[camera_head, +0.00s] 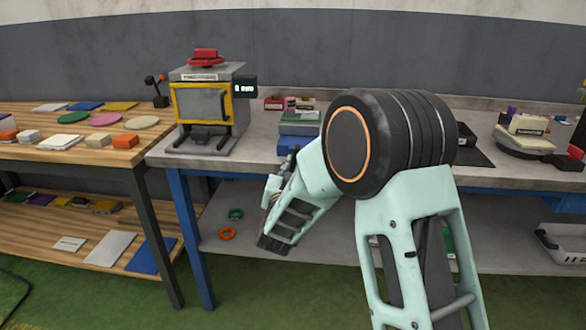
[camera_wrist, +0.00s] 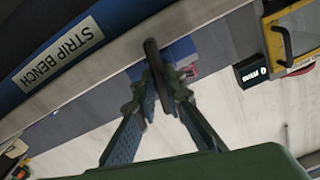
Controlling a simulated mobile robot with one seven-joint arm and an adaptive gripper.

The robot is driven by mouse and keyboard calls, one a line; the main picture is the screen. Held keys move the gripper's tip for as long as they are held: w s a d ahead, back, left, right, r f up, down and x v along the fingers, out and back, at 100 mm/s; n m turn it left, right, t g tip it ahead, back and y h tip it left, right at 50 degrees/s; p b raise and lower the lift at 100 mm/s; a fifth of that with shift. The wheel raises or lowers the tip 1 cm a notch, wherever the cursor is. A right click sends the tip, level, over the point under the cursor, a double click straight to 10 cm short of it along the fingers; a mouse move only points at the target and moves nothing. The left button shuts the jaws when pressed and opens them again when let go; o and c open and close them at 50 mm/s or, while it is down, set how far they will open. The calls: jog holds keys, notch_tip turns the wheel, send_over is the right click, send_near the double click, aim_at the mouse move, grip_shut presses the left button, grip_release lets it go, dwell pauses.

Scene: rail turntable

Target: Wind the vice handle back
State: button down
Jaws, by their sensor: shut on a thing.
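My gripper (camera_wrist: 161,92) shows in the wrist view with its two green fingers closed in around a dark rod (camera_wrist: 153,56), which looks like the vice handle. The rod's rounded end stands out beyond the fingertips. A blue body (camera_wrist: 181,49) lies just behind the rod and is partly hidden by it.
A yellow-framed machine (camera_head: 203,105) with a red thing on top stands left on the grey bench (camera_head: 258,148). A small display (camera_head: 244,87) beside it seems to read 0 mm. A wooden bench (camera_head: 60,154) with flat pieces is further left. A round stand (camera_head: 522,141) is at right.

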jog(key=n, duration=0.4)
jog(key=shift+n, duration=0.4)
jog(key=n+p, duration=0.1)
jog(key=n, duration=0.4)
jog(key=n+p, duration=0.3)
jog(key=n, duration=0.2)
jog(key=shift+n, duration=0.4)
jog(key=shift+f+n+p, duration=0.1)
jog(key=shift+n+p, duration=1.1)
jog(key=shift+n, duration=1.1)
jog(key=shift+d, duration=0.1)
jog(key=c, duration=2)
grip_release()
jog(key=s, duration=1.2)
jog(key=shift+a, duration=0.25)
